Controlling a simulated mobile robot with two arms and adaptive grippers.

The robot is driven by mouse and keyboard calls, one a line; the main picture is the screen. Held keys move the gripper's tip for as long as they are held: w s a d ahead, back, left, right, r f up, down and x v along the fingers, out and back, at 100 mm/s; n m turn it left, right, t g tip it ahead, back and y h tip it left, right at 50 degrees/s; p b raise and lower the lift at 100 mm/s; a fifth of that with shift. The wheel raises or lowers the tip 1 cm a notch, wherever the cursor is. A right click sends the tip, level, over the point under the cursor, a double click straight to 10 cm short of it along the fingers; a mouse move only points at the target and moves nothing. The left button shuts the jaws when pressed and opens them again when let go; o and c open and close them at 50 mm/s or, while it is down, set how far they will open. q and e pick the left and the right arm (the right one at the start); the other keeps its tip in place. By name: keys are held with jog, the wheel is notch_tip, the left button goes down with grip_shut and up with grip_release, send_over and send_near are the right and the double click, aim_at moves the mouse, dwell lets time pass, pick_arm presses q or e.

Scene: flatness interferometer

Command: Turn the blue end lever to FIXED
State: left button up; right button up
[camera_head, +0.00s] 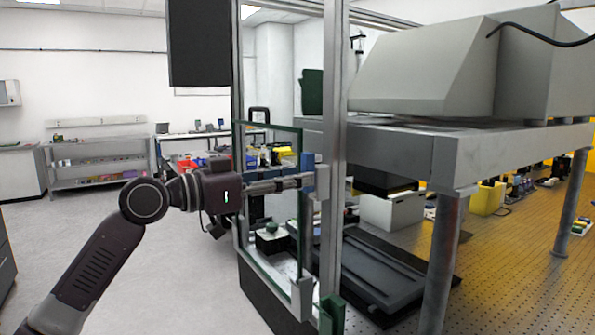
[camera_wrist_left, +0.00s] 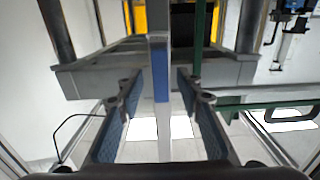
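The blue end lever (camera_head: 307,163) is a small upright blue piece beside the tall metal post of the glass-panelled frame. In the left wrist view the blue lever (camera_wrist_left: 160,72) hangs vertically in the gap between my left fingers. My left gripper (camera_head: 298,182) reaches in from the left, with its fingertips at the lever. In the wrist view its two fingers (camera_wrist_left: 158,90) stand apart on either side of the lever, with a visible gap at each side. No FIXED mark is readable. My right gripper is not in view.
A green-edged glass panel (camera_head: 270,138) and the metal post (camera_head: 333,75) stand right at my gripper. A grey instrument on a heavy slab table (camera_head: 400,145) is to the right. A dark monitor (camera_head: 198,42) hangs above. Open floor (camera_head: 165,270) lies at the left.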

pick_arm(q)
jog(key=shift+w+d, duration=0.45)
jog(key=shift+d, duration=0.05)
grip_shut()
